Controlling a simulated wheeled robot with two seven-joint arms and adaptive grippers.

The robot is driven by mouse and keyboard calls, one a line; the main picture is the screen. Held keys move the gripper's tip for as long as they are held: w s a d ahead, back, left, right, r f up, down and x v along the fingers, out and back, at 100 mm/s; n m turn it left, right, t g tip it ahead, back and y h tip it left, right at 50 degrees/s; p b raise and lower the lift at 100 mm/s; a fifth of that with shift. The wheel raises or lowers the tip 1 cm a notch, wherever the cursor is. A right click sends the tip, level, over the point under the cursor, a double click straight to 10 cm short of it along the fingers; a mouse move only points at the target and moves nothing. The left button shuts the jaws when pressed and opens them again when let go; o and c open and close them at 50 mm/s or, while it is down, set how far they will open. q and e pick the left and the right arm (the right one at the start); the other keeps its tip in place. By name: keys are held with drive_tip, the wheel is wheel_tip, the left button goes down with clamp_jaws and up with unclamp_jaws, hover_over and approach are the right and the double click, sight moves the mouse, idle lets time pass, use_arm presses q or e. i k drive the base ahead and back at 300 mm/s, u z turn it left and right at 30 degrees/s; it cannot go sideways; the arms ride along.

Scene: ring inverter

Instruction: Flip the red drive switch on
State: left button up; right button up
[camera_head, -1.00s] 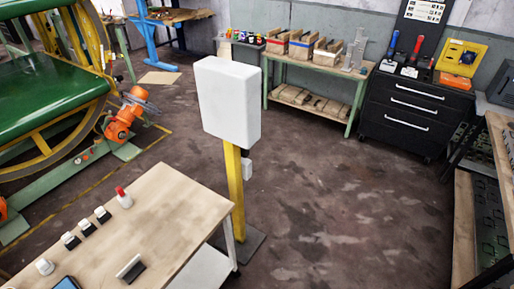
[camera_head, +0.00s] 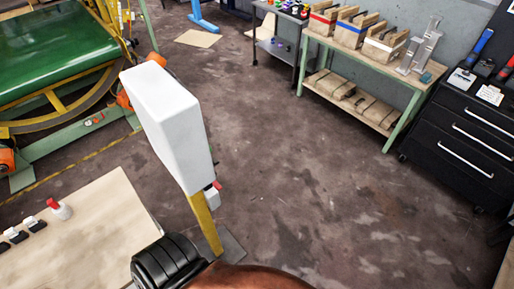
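A large white box (camera_head: 165,115) stands on a yellow post (camera_head: 207,226) left of centre. A small pale box (camera_head: 207,197) is fixed on the post just below it, with a small red piece (camera_head: 217,185) at its upper right edge. This may be the red drive switch; its position is too small to read. A white part with a red top (camera_head: 60,209) stands on the wooden table at the left. Neither gripper's fingertips can be made out.
The wooden table (camera_head: 95,225) fills the lower left, with black-and-white switch-like parts (camera_head: 36,224) on it. A workbench (camera_head: 365,65) and black drawer cabinet (camera_head: 465,140) stand at the back right. The floor (camera_head: 310,175) between is clear. Dark ribbed and brown shapes hide the bottom edge.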

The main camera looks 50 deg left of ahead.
sight(217, 187)
drive_tip(key=i, duration=1.6)
drive_tip(key=u, duration=3.5)
drive_tip(key=k, duration=0.5)
drive_tip(key=z, duration=0.55)
drive_tip(key=i, duration=0.6)
drive_tip(key=u, duration=0.55)
